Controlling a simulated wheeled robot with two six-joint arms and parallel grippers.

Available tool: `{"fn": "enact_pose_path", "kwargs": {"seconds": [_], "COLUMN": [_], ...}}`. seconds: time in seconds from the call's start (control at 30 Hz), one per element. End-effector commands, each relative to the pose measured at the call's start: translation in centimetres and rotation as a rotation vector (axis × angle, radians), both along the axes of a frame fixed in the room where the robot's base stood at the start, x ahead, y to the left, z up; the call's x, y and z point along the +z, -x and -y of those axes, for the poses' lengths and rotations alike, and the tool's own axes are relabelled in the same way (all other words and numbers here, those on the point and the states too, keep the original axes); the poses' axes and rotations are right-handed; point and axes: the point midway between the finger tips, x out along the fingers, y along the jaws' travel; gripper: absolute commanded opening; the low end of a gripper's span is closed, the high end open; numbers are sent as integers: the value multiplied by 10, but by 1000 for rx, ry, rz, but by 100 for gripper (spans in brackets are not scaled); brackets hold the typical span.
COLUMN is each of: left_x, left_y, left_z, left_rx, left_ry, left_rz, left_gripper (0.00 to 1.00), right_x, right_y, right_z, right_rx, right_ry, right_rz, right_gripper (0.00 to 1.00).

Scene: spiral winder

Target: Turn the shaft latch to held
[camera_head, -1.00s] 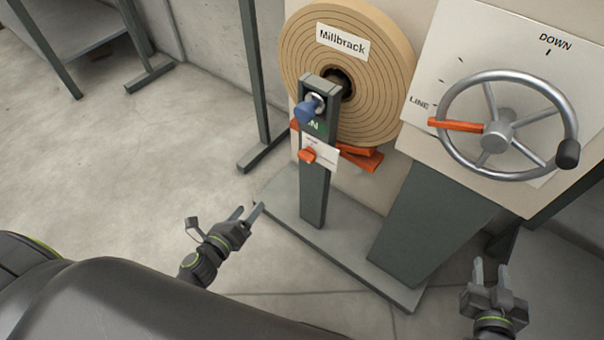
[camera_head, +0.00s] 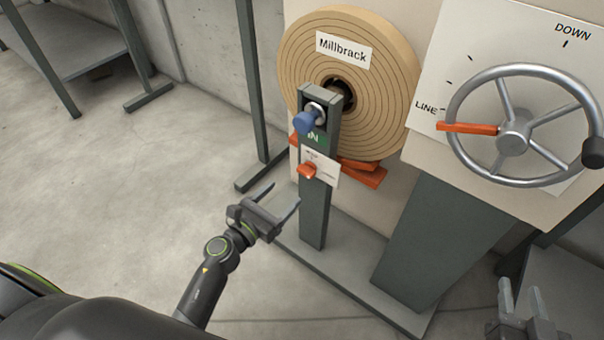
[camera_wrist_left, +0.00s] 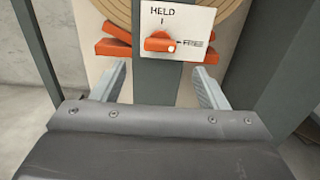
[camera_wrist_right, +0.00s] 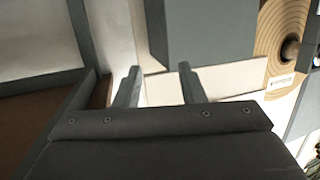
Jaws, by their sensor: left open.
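The shaft latch is a small orange knob (camera_head: 307,171) on a white plate (camera_head: 325,168) on the narrow grey post (camera_head: 315,215). In the left wrist view the knob (camera_wrist_left: 158,42) lies sideways, its white-dotted end toward FREE at right; HELD is printed above. My left gripper (camera_head: 284,195) is open and empty, below and in front of the latch and apart from it. Its fingers (camera_wrist_left: 160,76) straddle the post's line in the left wrist view, below the plate. My right gripper (camera_head: 520,290) is open and empty at the lower right, far from the latch.
A blue knob (camera_head: 307,121) sits above the latch on the post. Behind is a Millbrack roll (camera_head: 382,85) with orange pieces (camera_head: 364,175) below it. A silver handwheel (camera_head: 502,78) with an orange pointer (camera_head: 468,128) is at right.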

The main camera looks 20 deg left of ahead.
Motion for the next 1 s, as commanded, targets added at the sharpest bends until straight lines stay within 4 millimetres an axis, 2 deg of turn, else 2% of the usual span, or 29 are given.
{"fn": "enact_pose_path", "kwargs": {"seconds": [0.03,0.17,0.4,0.6,0.9,1.0], "left_x": [1,1,-1,0,0,0], "left_y": [-12,-38,-73,-86,-87,-87], "left_z": [5,14,26,31,32,32], "left_rx": [-1,-2,0,0,0,0], "left_ry": [1,2,1,1,1,1], "left_rz": [2,2,0,0,0,0], "left_gripper": [67,67,67,67,67,56], "right_x": [-2,1,25,39,41,41], "right_y": [1,0,-7,-8,-9,-9], "right_z": [0,0,1,1,1,1], "right_rx": [1,-1,-4,-4,-4,-4], "right_ry": [-3,2,34,53,55,55], "right_rz": [-12,8,146,215,225,224], "right_gripper": [36,36,36,36,36,36]}}
